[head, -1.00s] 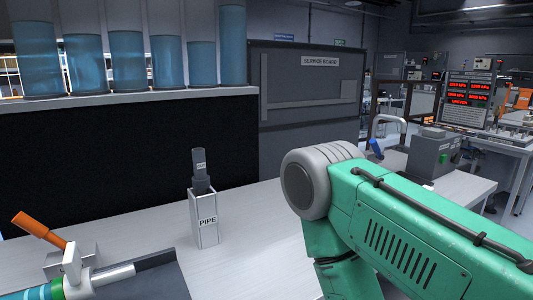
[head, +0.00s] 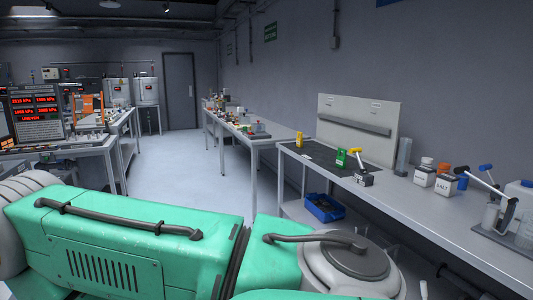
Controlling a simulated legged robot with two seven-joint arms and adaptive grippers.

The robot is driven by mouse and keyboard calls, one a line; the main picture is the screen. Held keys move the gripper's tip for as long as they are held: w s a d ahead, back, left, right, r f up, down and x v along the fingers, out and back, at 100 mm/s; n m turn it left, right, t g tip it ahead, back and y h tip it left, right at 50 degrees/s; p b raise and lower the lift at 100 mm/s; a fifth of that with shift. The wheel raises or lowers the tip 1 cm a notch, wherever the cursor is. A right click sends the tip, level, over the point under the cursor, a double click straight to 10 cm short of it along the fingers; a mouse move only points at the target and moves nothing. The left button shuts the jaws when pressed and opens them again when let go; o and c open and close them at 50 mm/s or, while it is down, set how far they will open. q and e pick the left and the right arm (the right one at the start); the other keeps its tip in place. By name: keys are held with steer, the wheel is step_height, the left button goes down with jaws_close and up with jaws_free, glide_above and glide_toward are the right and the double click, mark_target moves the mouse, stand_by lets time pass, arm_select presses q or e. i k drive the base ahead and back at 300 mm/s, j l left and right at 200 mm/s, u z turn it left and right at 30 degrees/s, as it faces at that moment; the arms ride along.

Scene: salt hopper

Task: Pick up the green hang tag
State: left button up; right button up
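A small green upright piece (head: 341,158), which looks like the green hang tag, stands on a dark mat (head: 322,162) on the right-hand workbench. It is small at this distance and its details are unclear. A similar yellow piece (head: 298,139) stands to its left. Neither of my grippers shows in the head view. A green arm link of mine fills the lower foreground, well short of the bench.
A yellow-handled device (head: 360,162) stands just right of the green piece. A pale board (head: 357,130) rises behind. Salt jars (head: 445,184) and a lever press (head: 495,212) stand farther right. A blue bin (head: 323,208) sits beneath. Floor (head: 185,165) is clear left of the bench.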

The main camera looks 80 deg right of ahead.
mark_target(341, 162)
steer(key=j+z, duration=0.1)
steer(key=z, duration=2.05)
